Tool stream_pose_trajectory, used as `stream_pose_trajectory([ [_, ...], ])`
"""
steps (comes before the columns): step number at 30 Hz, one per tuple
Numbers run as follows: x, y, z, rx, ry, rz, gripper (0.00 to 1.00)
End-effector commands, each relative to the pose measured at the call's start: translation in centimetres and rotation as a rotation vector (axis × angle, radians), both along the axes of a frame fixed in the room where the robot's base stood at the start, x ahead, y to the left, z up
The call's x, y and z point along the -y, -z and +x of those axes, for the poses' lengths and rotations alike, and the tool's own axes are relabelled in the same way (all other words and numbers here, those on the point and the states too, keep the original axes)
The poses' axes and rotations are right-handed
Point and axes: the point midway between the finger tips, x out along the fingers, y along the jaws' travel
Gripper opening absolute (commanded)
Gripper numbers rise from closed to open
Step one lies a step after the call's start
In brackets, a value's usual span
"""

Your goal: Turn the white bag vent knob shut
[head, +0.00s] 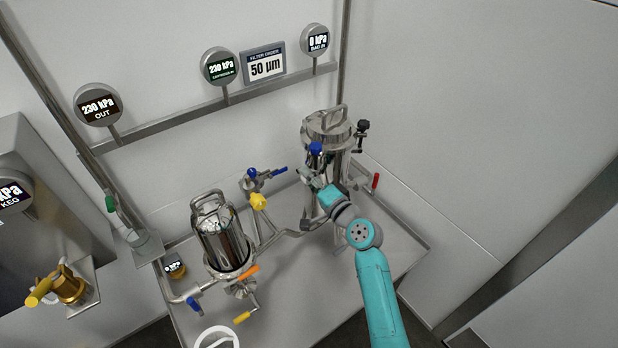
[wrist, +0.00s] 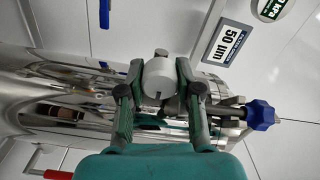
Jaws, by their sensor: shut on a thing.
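The white bag vent knob (wrist: 158,80) is a rounded white cap with a small slot, in the middle of the wrist view. My gripper (wrist: 158,84) has one finger on each side of it and is shut on it. In the head view my gripper (head: 308,178) is at the left front side of the right steel vessel (head: 328,128). The white knob cannot be made out there, hidden by the gripper. The BAG IN gauge (head: 317,40) on the rail reads 0 kPa.
A blue knob (head: 315,149) is just above my gripper; a blue knob also shows in the wrist view (wrist: 262,115). A black knob (head: 363,125) and a red handle (head: 376,182) are on the right. A smaller steel vessel (head: 222,240) stands left. The tray's right front (head: 405,250) is clear.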

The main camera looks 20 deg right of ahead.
Motion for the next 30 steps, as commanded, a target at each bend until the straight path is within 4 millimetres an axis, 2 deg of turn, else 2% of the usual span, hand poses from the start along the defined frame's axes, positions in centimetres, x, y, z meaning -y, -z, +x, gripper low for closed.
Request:
stream_pose_trajectory([
  [9,0.0,0.02,-0.01,0.063,0.0,-0.196,0.0],
  [20,0.0,0.03,-0.02,0.069,0.0,-0.216,0.0],
  [21,0.0,0.03,-0.02,0.069,0.0,-0.216,0.44],
  [23,0.0,0.02,-0.02,0.069,0.0,-0.216,0.59],
  [30,0.02,0.0,-0.02,0.069,0.0,-0.216,0.6],
])
